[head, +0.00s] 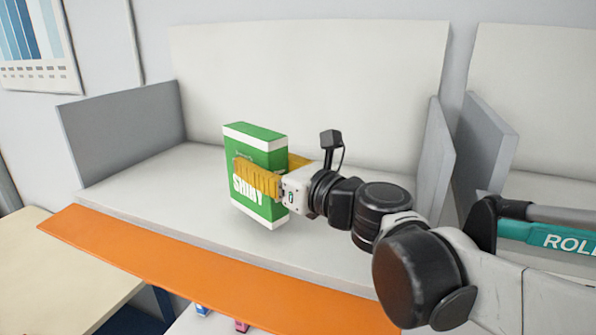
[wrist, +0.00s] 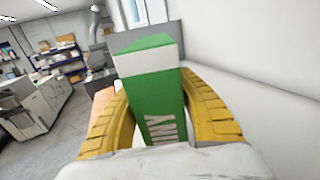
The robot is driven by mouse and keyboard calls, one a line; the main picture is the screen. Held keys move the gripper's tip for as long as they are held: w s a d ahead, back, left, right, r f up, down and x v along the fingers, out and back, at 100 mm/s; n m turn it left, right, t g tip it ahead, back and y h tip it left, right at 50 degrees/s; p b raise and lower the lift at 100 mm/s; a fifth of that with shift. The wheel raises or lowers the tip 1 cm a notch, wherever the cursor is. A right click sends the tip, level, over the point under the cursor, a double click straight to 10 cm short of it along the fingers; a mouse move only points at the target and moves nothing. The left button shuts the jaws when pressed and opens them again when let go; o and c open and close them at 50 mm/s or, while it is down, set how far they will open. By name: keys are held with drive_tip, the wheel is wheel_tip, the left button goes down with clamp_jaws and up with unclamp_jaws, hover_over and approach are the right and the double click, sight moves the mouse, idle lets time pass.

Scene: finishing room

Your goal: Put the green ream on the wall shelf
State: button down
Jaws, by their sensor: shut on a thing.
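The green ream (head: 256,160) is a green and white box, upright, over the wall shelf (head: 160,205) in the head view. The shelf is white with an orange front edge and grey end panels. My gripper (head: 262,178) has yellow fingers and is shut on the ream from the right. In the wrist view the ream (wrist: 154,95) stands between the two yellow fingers (wrist: 158,115). The ream's lower end is close to the shelf surface; I cannot tell whether it touches. Part of its front is hidden behind a finger.
A grey end panel (head: 120,132) stands at the shelf's left and another grey panel (head: 436,160) at its right, near my arm. The shelf surface left of the ream is clear. A teal roll (head: 550,238) lies on the neighbouring shelf. A pale table (head: 60,275) is below left.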

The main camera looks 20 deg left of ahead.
wheel_tip(320, 180, down, 2)
drive_tip(key=shift+w+f, duration=0.15)
drive_tip(key=shift+f, duration=0.1)
drive_tip(key=shift+f, duration=0.15)
drive_tip(key=c, duration=0.9)
unclamp_jaws()
drive_tip(key=shift+c, duration=0.2)
drive_tip(key=shift+r, duration=0.2)
drive_tip(key=b+v, duration=0.1)
drive_tip(key=v, duration=1.1)
